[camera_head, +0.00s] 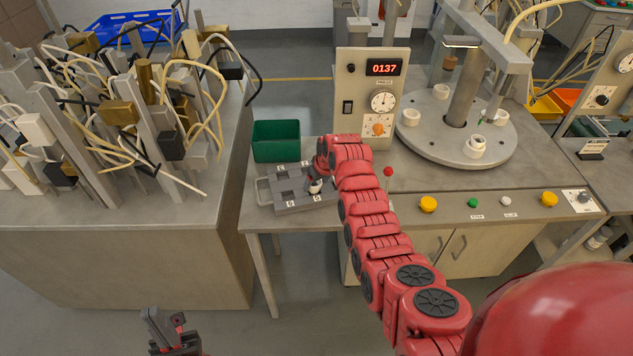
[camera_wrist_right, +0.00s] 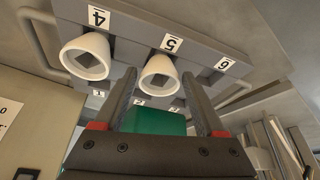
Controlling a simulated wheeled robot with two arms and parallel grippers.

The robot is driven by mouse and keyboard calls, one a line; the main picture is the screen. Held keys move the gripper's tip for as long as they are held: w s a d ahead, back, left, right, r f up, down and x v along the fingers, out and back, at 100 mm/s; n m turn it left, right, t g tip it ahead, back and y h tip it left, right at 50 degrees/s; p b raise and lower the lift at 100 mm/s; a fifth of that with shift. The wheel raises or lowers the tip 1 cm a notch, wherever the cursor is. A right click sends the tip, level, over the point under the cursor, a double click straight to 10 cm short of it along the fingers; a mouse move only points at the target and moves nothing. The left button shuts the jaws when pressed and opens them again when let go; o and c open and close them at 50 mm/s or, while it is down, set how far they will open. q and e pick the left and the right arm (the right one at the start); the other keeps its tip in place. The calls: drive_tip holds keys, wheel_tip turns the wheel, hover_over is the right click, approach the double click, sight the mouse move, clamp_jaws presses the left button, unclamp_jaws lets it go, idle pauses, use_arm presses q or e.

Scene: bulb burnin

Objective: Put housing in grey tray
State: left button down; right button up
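The grey tray (camera_head: 300,208) lies on the bench left of the meter box. The wrist view shows it close up (camera_wrist_right: 205,52), with numbered places. One white housing (camera_wrist_right: 85,56) is at place 4. Another white housing (camera_wrist_right: 159,74) is at place 5, between my right fingertips. My right gripper (camera_wrist_right: 159,80) appears open, its fingers on either side of that housing with narrow gaps. In the head view my right gripper (camera_head: 315,183) is over the tray's right part, where the arm partly hides it. My left gripper (camera_head: 166,322) is low at the left, away from the bench; its fingers are unclear.
A green bin (camera_head: 276,141) stands behind the tray. The meter box (camera_head: 370,98) reads 0137. A round turntable (camera_head: 440,137) carries several white holders. A red-tipped pin (camera_head: 388,172) stands near my right arm. A cluttered bench with cables (camera_head: 120,220) is at left.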

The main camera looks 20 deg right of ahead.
drive_tip(key=shift+o, duration=1.3)
drive_tip(key=shift+r, duration=0.2)
